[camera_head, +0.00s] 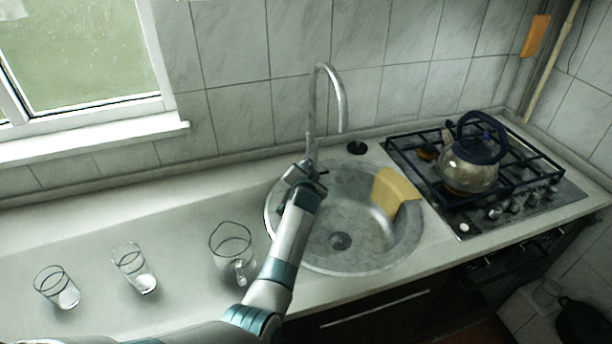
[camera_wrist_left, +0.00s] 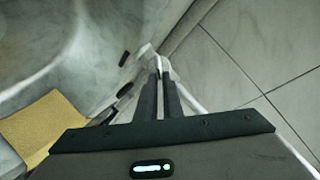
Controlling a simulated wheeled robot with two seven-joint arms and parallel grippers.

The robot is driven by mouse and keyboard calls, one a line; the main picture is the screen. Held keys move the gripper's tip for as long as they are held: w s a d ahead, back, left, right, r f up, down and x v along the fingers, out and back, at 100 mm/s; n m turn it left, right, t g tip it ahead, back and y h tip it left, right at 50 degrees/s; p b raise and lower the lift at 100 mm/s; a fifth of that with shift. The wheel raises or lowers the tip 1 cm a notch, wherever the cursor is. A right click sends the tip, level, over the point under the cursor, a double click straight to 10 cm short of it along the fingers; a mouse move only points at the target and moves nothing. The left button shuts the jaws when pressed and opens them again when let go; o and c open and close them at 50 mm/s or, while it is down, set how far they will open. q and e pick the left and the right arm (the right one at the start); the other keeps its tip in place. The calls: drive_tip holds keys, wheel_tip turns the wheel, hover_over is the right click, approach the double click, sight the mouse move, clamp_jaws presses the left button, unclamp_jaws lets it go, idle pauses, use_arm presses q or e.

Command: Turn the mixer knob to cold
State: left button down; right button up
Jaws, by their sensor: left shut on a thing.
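The mixer tap (camera_head: 341,105) is a tall metal gooseneck at the back left rim of the round sink (camera_head: 395,250). My left gripper (camera_head: 309,168) is at the tap's base, with my arm reaching over the sink's left side. In the left wrist view its two dark fingers (camera_wrist_left: 166,95) are close together and shut on the mixer knob at their tips. The knob itself is mostly hidden by the fingers, so its turn angle cannot be told. My right gripper is in neither view.
A yellow cloth (camera_head: 396,190) hangs over the sink's right rim. A glass jug (camera_head: 232,250) stands left of my arm, with two glasses (camera_head: 134,268) (camera_head: 57,288) further left. A kettle (camera_head: 470,165) sits on the gas hob (camera_head: 461,223) at right. The tiled wall is close behind the tap.

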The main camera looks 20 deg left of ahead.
use_arm(q)
drive_tip(key=shift+d+f+m+b, duration=0.1)
drive_tip(key=shift+f+m+b, duration=0.05)
drive_tip(key=shift+m+b, duration=0.2)
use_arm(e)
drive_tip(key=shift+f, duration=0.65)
use_arm(q)
drive_tip(key=c, duration=1.9)
unclamp_jaws()
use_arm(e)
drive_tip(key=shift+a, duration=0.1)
use_arm(q)
drive_tip(key=shift+s, duration=0.1)
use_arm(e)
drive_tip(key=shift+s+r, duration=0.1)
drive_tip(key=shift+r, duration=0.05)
